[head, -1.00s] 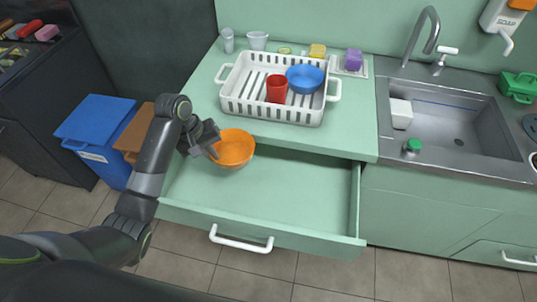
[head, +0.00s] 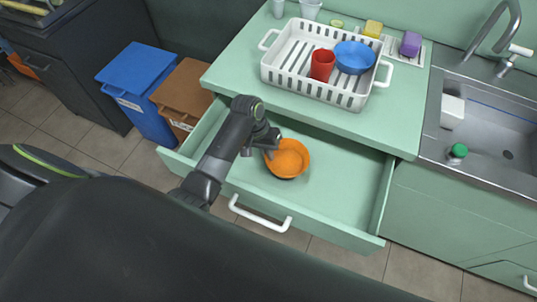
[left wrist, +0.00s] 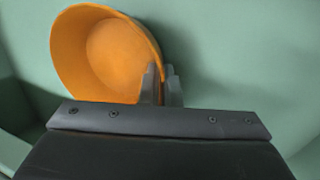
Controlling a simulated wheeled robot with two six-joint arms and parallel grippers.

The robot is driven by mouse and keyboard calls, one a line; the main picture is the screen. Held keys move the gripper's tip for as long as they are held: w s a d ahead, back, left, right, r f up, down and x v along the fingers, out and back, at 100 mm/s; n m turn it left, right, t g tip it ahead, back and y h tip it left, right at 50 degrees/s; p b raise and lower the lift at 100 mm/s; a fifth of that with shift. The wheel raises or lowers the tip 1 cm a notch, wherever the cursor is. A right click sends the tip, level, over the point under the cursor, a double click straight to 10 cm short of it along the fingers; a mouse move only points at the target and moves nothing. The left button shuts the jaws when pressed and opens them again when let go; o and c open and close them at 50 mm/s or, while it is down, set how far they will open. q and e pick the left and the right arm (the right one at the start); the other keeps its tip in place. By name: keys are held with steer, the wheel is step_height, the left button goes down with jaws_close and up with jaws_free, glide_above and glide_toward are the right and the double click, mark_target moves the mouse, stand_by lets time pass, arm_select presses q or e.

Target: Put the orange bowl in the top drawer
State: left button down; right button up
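The orange bowl (head: 289,158) is within the open top drawer (head: 340,190) in the head view, near its middle. A narrow shadow shows under it; I cannot tell whether it touches the drawer floor. My left gripper (head: 269,150) is at the bowl's left rim. In the left wrist view the bowl (left wrist: 100,55) is tilted, and the gripper's fingers (left wrist: 163,85) close around its rim, partly hiding it. My right gripper is not in view.
A white dish rack (head: 290,68) with a red cup (head: 322,65) and blue bowl (head: 354,57) stands on the counter above. The sink (head: 490,120) is right. Blue (head: 140,85) and brown (head: 187,92) bins stand left. The drawer is otherwise empty.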

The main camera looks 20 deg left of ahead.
arm_select(q)
steer(key=shift+f, duration=0.9)
steer(key=c, duration=1.6)
jaws_free()
steer(key=shift+r, duration=0.1)
steer(key=p+v, duration=0.1)
steer(key=v, duration=1.1)
